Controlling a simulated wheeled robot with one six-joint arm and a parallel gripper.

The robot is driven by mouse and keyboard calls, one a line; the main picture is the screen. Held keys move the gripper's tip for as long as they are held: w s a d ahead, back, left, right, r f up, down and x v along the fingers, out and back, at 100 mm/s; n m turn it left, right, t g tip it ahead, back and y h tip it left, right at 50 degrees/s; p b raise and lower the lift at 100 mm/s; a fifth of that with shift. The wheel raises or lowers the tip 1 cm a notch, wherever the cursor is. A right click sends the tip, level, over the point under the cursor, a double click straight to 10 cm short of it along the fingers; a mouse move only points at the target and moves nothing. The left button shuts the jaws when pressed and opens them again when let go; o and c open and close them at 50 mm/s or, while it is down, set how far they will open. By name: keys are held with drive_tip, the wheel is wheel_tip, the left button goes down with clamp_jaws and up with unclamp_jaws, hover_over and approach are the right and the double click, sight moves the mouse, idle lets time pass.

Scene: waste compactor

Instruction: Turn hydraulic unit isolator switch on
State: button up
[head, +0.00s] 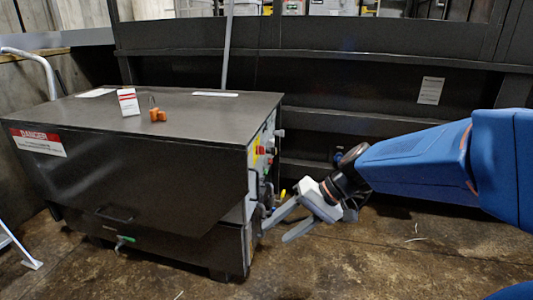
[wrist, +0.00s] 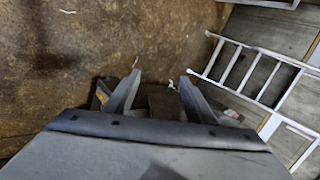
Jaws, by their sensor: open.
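The hydraulic unit (head: 130,165) is a large dark metal box at the left of the head view. Its narrow right side carries a control panel (head: 254,185), seen at a steep angle, with red, yellow and dark parts. I cannot tell which of these is the isolator switch, or its position. My gripper (head: 275,232) is open, low beside the right side of the box near the panel's lower part. I cannot tell whether it touches the box. In the wrist view my gripper (wrist: 159,77) shows two spread fingers with nothing clearly held; no switch is recognisable there.
A white carton (head: 128,102) and an orange padlock-like item (head: 157,115) stand on the box top. A dark machine wall (head: 380,105) runs behind. Open brown floor (head: 400,265) lies at the front right. The wrist view shows a ladder (wrist: 245,68).

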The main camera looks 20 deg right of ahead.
drive_tip(key=w+d+r+m+t+y, duration=0.1)
drive_tip(key=w+m+t+y, duration=0.15)
drive_tip(key=w, duration=0.55)
drive_tip(key=m+t, duration=0.6)
drive_tip(key=t, duration=0.3)
approach(261, 150)
drive_tip(key=x, duration=0.8)
drive_tip(key=shift+w+d+f, duration=0.2)
drive_tip(key=shift+d+f, duration=0.05)
drive_tip(key=shift+d, duration=0.1)
drive_tip(key=shift+t, duration=0.25)
drive_tip(key=c, duration=1)
